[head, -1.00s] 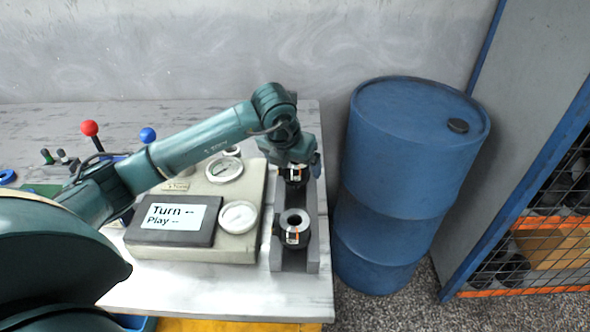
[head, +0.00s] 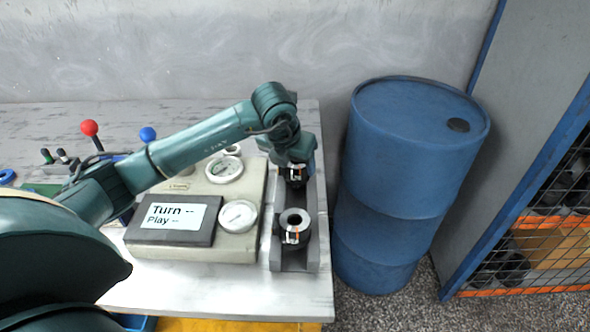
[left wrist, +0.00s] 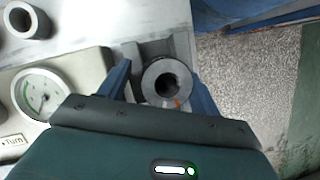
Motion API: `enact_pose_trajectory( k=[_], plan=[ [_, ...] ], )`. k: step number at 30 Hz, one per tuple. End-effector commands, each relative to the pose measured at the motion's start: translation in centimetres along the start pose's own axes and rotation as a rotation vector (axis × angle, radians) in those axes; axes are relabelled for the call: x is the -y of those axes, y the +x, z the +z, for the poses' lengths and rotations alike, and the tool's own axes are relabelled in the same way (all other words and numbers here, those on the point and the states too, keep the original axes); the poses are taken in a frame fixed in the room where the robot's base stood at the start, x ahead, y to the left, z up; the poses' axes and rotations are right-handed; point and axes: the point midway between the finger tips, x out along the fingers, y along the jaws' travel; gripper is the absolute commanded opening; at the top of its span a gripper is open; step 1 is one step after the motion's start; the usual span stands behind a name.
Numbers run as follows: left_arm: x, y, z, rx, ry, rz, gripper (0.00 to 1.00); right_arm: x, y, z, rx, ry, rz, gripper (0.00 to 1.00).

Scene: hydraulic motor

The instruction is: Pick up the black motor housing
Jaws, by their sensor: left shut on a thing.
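A black motor housing (head: 294,179) with an orange and white marking stands at the far end of a grey two-sided holder (head: 275,256). My left gripper (head: 293,164) is over it, pointing down, and hides its top in the head view. In the left wrist view the housing (left wrist: 165,82) shows its round end and central hole. The blue fingers of my left gripper (left wrist: 163,88) are shut on it, one on each side. A second, similar black housing (head: 293,229) stands upright at the near end of the holder. My right gripper is not in view.
A beige panel (head: 190,249) with gauges and a "Turn / Play" sign (head: 174,217) lies left of the holder. A blue barrel (head: 400,150) stands right of the table (head: 225,300). Red (head: 89,128) and blue (head: 148,135) knobs stand at the back left.

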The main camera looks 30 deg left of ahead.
Motion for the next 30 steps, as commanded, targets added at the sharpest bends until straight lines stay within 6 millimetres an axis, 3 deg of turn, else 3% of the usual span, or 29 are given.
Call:
enact_pose_trajectory(
  k=[8, 21, 30],
  plan=[
    [0.0, -0.5, 0.4, 0.007, 0.0, -0.002, 0.21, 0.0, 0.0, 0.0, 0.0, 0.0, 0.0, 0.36],
    [0.0, -7.5, 3.2, 0.008, 0.0, -0.002, 0.21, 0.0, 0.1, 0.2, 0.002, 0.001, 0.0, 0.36],
    [0.0, -9.4, 4.0, 0.004, -0.001, -0.002, 0.21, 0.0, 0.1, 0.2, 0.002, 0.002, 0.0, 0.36]
  ],
)
